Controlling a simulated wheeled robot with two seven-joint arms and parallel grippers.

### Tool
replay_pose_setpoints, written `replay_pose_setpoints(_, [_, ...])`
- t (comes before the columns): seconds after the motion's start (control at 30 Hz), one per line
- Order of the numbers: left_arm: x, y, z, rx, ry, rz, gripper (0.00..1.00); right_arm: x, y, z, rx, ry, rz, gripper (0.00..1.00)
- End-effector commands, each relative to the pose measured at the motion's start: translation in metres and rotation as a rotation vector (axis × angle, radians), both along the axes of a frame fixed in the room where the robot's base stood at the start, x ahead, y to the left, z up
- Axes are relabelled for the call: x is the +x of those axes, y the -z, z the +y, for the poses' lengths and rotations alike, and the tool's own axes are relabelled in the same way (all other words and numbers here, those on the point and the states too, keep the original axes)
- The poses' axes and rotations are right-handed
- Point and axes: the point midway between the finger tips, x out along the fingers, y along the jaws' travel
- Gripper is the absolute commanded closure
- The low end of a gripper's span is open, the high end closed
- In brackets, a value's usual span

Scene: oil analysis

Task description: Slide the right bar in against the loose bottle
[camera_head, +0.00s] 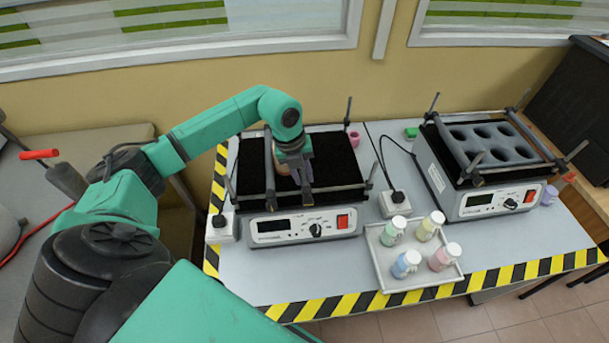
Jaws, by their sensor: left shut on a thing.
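The left shaker (300,220) has a black platform with a rail along its front edge. A grey bar (269,170) runs front to back across it, left of the loose bottle. The bottle (284,180) is a pale tan shape mostly hidden behind my gripper. My left gripper (301,177) points down just right of the bottle, shut on the right bar (307,194), of which only the front end shows. I cannot tell whether this bar touches the bottle. My right gripper is not in view.
A tray (377,262) with several capped bottles stands front right of the shaker. A second shaker (468,205) with a holed grey rack stands further right. A power socket (395,204) and cable lie between the shakers. Right of the gripper, the black platform is bare.

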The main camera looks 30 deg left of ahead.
Motion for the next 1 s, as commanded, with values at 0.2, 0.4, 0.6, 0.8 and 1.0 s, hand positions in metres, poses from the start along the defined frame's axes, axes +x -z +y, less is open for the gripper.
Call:
replay_pose_setpoints(0.2, [0.000,0.001,0.003,0.007,-0.005,0.000,0.43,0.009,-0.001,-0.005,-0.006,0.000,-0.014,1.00])
replay_pose_setpoints(0.4, [0.000,0.001,0.002,0.005,-0.005,0.000,0.43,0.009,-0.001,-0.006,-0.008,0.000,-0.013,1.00])
replay_pose_setpoints(0.6, [0.000,-0.011,0.005,0.004,-0.005,-0.004,0.43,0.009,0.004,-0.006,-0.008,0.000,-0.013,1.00])
replay_pose_setpoints(0.8, [-0.006,-0.057,0.014,0.006,-0.005,-0.008,0.43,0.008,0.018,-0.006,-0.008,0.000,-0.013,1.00])
replay_pose_setpoints(1.0, [-0.014,-0.114,0.024,0.004,-0.006,-0.007,0.43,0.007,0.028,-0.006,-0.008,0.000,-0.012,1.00])
